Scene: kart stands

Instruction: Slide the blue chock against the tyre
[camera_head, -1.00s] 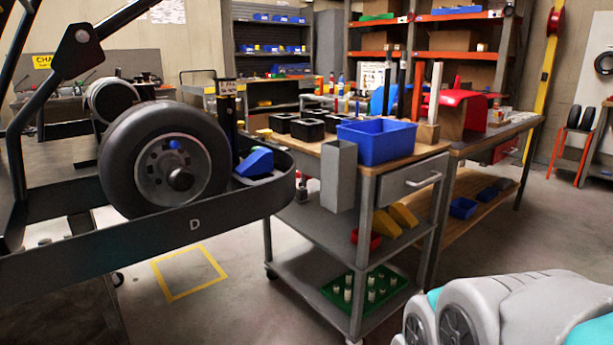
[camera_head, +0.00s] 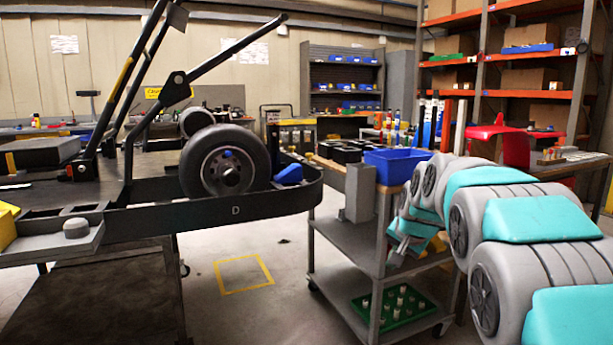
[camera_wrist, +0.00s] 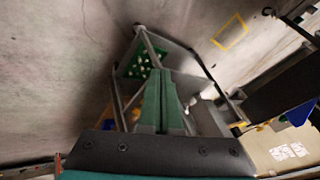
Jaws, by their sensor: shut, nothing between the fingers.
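The blue chock (camera_head: 289,174) sits on the dark kart stand (camera_head: 200,224), inside its raised rim at the rounded right end. It is just right of the black tyre (camera_head: 261,158); I cannot tell whether they touch. My gripper (camera_head: 393,262) is right of and below the chock, well apart from it, by the grey cart. Its fingers are small and partly unclear in the head view. In the wrist view my gripper (camera_wrist: 163,75) shows its green fingers shut together and empty. A blue shape at that view's right edge may be the chock.
Open floor with a yellow square (camera_head: 243,274) lies between stand and cart.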

